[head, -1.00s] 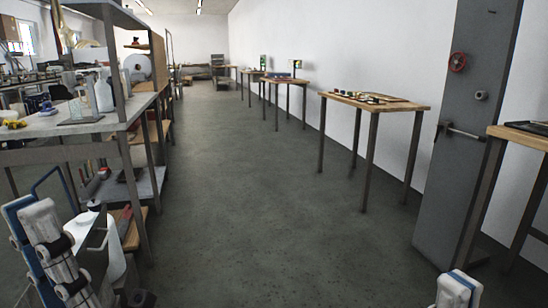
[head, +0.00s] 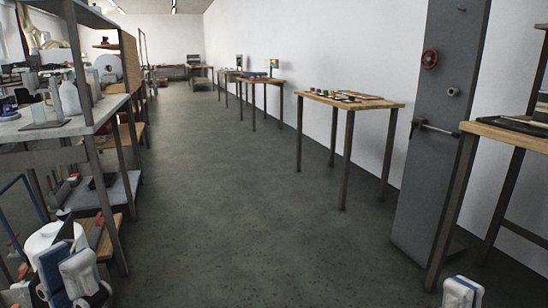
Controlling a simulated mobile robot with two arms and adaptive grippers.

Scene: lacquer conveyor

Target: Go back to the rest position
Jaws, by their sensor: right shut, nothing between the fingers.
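The task names no object. Part of my left arm, in white and blue, shows at the bottom left, in front of the lower shelf area. Its gripper fingers cannot be seen. Only a small white and blue piece of my right arm shows at the bottom edge, right of the middle. Its gripper is out of the picture. No object is seen held by either arm.
A shelf unit (head: 45,131) with bottles and tools stands close on the left, a white roll (head: 55,238) low down. Wooden tables (head: 345,98) line the right wall. The floor (head: 225,200) between is clear.

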